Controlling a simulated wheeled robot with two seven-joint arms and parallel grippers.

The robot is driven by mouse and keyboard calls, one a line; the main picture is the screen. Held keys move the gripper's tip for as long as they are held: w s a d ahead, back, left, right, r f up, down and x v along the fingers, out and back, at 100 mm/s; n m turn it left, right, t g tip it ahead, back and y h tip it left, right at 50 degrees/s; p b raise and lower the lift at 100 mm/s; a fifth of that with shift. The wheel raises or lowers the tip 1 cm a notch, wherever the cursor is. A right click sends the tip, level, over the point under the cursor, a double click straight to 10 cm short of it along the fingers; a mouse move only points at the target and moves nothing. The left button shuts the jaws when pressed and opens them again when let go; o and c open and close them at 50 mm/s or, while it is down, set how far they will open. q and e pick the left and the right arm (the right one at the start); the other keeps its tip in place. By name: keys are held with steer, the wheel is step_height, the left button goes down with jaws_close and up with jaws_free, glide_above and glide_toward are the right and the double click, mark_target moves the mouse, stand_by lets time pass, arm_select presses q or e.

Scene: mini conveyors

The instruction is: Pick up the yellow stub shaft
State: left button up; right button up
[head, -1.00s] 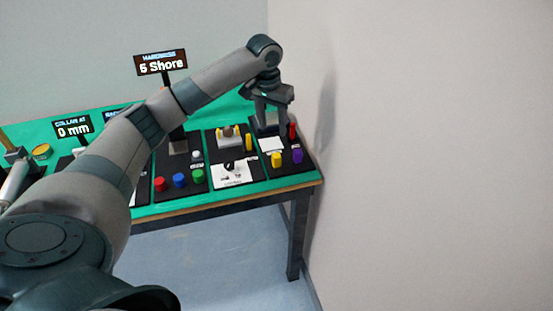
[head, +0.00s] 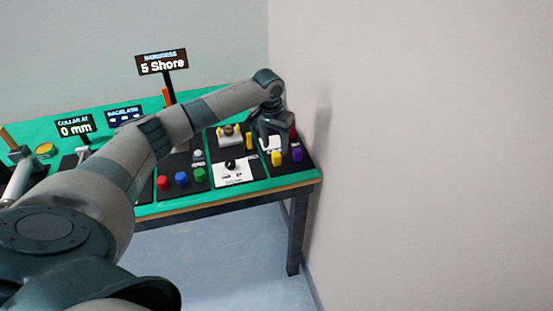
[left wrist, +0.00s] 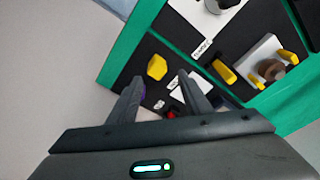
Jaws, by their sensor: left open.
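The yellow stub shaft (head: 277,158) is a short block standing on the black mat at the table's right end. In the left wrist view the yellow stub shaft (left wrist: 157,67) lies just beyond the fingertips, roughly centred between them. My left gripper (head: 272,145) is above that mat, close behind the shaft; it is open and empty. In the left wrist view its two fingers (left wrist: 160,80) are spread apart, with the shaft apparently clear of both. My right gripper is not in view.
A purple piece (head: 297,154) stands right of the shaft, partly hidden by a finger in the left wrist view. A red piece (left wrist: 172,114) is nearer the gripper base. A white card (head: 234,174) and a fixture with yellow posts (head: 230,136) are left. A wall is right.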

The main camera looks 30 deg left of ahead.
mark_target(277, 154)
arm_select(q)
steer(key=shift+d+f+p, duration=0.1)
steer(key=shift+f+p, duration=0.4)
steer(key=shift+f, duration=0.05)
step_height(277, 154, down, 3)
steer(key=shift+d+f+p, duration=0.1)
steer(key=shift+p, duration=0.55)
steer(key=shift+w+f, duration=0.15)
steer(key=shift+f, duration=0.3)
jaws_close()
